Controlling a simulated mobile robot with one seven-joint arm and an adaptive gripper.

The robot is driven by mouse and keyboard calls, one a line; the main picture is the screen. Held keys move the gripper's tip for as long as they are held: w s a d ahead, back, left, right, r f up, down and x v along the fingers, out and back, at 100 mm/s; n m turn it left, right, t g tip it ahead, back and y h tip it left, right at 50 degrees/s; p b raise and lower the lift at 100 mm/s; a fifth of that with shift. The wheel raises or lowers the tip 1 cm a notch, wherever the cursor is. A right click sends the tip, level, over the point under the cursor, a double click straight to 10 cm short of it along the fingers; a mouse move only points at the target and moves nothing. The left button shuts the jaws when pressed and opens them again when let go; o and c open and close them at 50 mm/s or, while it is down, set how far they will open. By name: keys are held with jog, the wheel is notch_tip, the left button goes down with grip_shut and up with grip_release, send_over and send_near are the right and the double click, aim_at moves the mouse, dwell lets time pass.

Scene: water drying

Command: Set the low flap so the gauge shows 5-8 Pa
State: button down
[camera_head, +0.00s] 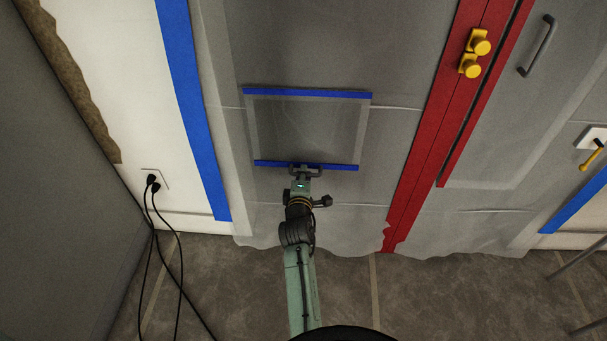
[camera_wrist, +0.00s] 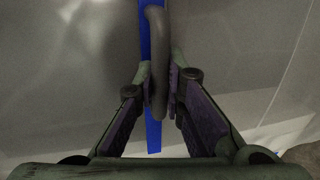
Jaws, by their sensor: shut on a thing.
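The low flap (camera_head: 305,128) is a grey translucent panel in the plastic sheeting, with a blue strip along its top and another along its bottom edge. A dark grey handle (camera_wrist: 156,50) is fixed at the flap's bottom blue strip (camera_head: 335,166). My gripper (camera_head: 305,172) is at this strip, and in the wrist view my gripper (camera_wrist: 160,85) has its fingers closed on either side of the handle bar. In the head view the flap looks to lie close to the sheet; any small gap at its bottom cannot be told. No gauge is visible in either view.
A red zipper strip (camera_head: 440,130) with yellow knobs (camera_head: 475,55) runs to the right. A door handle (camera_head: 538,46) is at the upper right. Black cables (camera_head: 160,220) hang from an outlet at the left. The tiled floor (camera_head: 440,290) near the sheet is mostly clear.

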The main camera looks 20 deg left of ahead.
jog(key=shift+s, duration=0.1)
dwell(0.4)
jog(key=p+v, duration=0.2)
jog(key=v, duration=0.4)
jog(key=shift+s+d+r+p, duration=0.15)
jog(key=shift+s+r+p, duration=0.15)
jog(key=shift+r+p, duration=0.1)
jog(key=c, duration=1.7)
grip_release()
jog(key=shift+o, duration=0.2)
